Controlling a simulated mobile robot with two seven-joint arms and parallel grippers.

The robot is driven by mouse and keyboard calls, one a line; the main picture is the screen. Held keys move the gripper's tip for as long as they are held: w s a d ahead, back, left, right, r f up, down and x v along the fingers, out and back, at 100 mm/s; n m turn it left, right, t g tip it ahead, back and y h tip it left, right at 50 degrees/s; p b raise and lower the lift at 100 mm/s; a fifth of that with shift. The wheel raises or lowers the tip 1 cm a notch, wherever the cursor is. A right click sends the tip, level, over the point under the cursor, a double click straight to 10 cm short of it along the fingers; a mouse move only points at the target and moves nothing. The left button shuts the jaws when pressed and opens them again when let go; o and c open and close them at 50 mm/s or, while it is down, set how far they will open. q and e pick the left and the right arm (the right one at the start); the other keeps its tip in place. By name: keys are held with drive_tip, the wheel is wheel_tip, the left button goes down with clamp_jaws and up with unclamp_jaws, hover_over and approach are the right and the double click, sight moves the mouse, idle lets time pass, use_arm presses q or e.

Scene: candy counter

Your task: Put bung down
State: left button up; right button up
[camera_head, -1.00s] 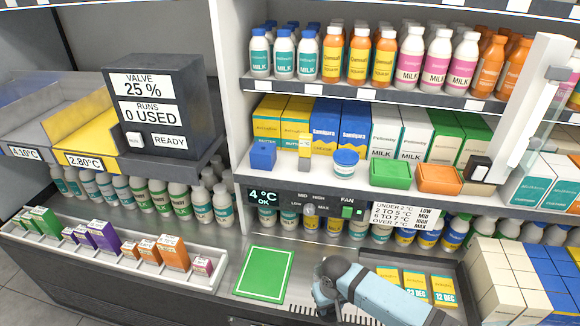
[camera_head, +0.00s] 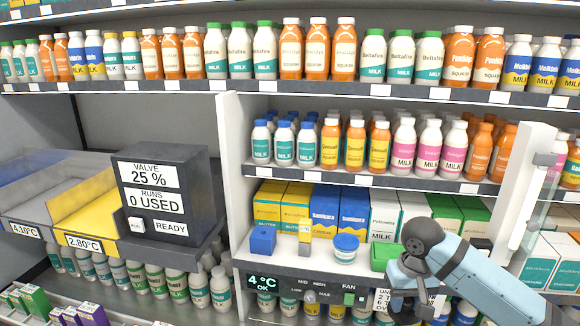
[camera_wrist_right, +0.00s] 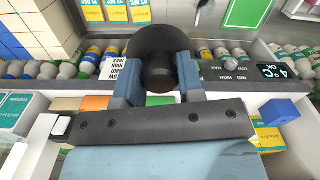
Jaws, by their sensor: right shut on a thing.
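My right gripper (camera_head: 402,296) is in front of the middle shelf's lower edge in the head view, seen from behind. In the right wrist view its two blue-grey fingers (camera_wrist_right: 160,85) are shut on a dark round thing (camera_wrist_right: 160,42), which I take to be the bung. The thing has a wide, dark body with a narrower round end between the fingers. It is held in the air, and I cannot see it touching any surface. In the head view it is mostly hidden by the gripper. My left gripper is in neither view.
The shelf holds a blue block (camera_head: 262,240), a yellow-and-grey piece (camera_head: 305,236), a blue-lidded tub (camera_head: 345,248) and a green tub (camera_head: 383,257). An orange tub (camera_wrist_right: 95,103) shows in the wrist view. Bottles stand below; the valve box (camera_head: 165,195) is at left.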

use_arm(q)
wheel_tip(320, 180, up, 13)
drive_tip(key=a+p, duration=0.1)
drive_tip(key=p, duration=1.4)
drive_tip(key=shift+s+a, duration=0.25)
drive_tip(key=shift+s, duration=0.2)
use_arm(e)
drive_tip(key=s+r, duration=0.8)
drive_tip(key=r, duration=0.5)
drive_tip(key=shift+s+r, duration=0.3)
drive_tip(key=shift+s, duration=0.1)
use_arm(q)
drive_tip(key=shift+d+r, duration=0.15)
use_arm(e)
drive_tip(key=shift+f, duration=0.1)
